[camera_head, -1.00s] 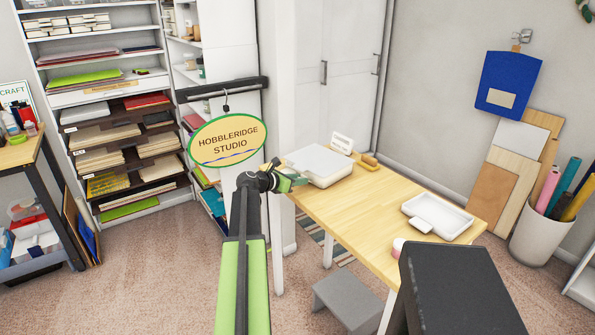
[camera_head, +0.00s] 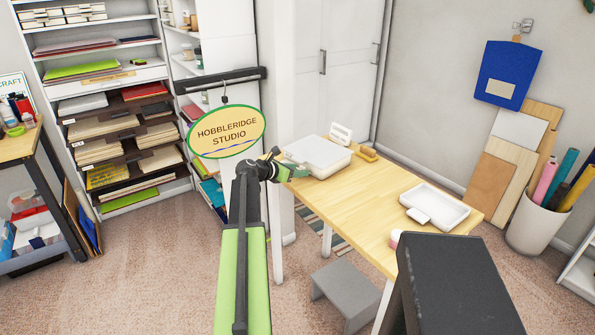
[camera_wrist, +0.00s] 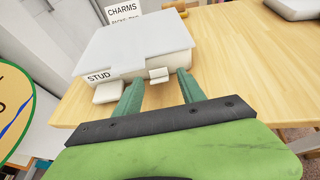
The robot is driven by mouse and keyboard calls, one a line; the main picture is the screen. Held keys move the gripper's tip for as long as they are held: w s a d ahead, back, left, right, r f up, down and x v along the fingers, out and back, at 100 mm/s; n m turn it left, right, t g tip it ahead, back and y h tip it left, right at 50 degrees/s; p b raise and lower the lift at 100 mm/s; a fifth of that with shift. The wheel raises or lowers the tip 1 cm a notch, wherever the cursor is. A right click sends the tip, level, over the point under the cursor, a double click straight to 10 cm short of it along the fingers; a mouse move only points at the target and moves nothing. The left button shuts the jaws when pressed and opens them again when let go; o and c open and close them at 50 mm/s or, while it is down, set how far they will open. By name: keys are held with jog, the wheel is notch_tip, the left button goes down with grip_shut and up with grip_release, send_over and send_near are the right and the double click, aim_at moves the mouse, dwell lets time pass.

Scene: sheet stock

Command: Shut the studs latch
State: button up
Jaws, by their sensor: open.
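A shallow white box with a lid (camera_wrist: 140,45) and a front label reading "STUD" sits at the table's near left corner; it also shows in the head view (camera_head: 318,155). The lid looks down. A small white latch tab (camera_wrist: 159,75) sticks out of its front, and a wider white flap (camera_wrist: 108,92) juts out below the label. My gripper (camera_wrist: 159,80) is open and empty, its two green fingers pointing at the box front, one on each side of the small tab. Contact cannot be told. In the head view my gripper (camera_head: 288,166) is at the box's left side.
The wooden table (camera_head: 385,195) has free room right of the box. A white tray (camera_head: 438,207) lies at its right end. A card reading "CHARMS" (camera_wrist: 122,12) and a yellow item (camera_head: 366,154) are near the box. A grey stool (camera_head: 345,292) stands below.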

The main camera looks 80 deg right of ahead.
jog(key=p+v, duration=0.6)
jog(key=v, duration=1.1)
jog(key=shift+r, duration=0.1)
